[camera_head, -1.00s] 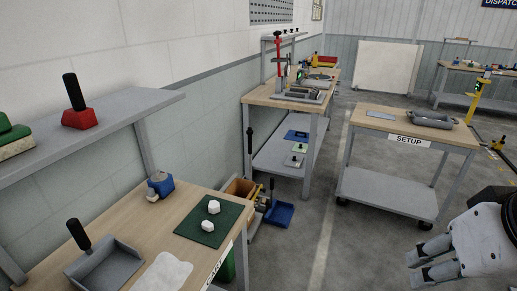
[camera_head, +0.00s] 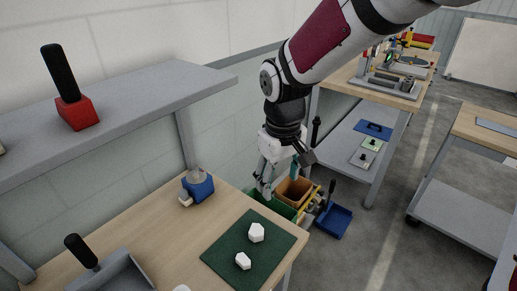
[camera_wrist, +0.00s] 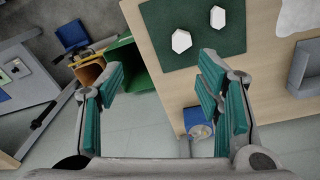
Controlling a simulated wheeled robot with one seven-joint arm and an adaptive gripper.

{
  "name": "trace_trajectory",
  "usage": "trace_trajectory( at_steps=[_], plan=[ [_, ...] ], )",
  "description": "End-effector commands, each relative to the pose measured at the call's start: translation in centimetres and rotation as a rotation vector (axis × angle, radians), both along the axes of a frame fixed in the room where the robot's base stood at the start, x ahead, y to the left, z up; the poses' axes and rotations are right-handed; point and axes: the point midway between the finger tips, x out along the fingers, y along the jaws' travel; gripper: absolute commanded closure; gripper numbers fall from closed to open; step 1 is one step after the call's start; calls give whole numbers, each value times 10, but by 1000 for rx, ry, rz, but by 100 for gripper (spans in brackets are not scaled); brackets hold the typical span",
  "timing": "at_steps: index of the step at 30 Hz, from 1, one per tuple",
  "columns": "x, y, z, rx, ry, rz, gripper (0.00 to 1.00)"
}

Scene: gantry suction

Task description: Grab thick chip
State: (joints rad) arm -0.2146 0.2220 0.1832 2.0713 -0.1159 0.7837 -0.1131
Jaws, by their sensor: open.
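Two white chips rest apart on a dark green mat (camera_head: 222,262) on the wooden table. The back chip (camera_head: 256,232) looks taller than the front chip (camera_head: 243,261). In the wrist view the back chip (camera_wrist: 181,41) and the front chip (camera_wrist: 218,17) lie beyond my fingertips, toward the top. My gripper (camera_head: 280,180) is open and empty, pointing down near the table's far right corner, behind the mat. Its teal pads (camera_wrist: 162,76) stand wide apart in the wrist view. It touches neither chip.
A blue device (camera_head: 199,187) stands on the table toward the wall. A grey dustpan (camera_head: 112,274) lies at the front left. An orange-brown bin (camera_head: 293,191) and a blue dustpan (camera_head: 333,221) are beside the table. A shelf (camera_head: 150,92) overhangs the left side.

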Motion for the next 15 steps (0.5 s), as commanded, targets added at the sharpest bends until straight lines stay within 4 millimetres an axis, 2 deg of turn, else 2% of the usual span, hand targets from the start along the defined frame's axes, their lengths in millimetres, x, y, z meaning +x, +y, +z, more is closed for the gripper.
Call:
trace_trajectory(
  at_steps=[1,6,10,15],
  plan=[
    [6,12,-19,-1,25,31,40],
    [17,40,-56,3,67,98,40],
    [20,50,-70,6,81,120,40],
    [19,51,-93,5,88,125,40]
  ],
)
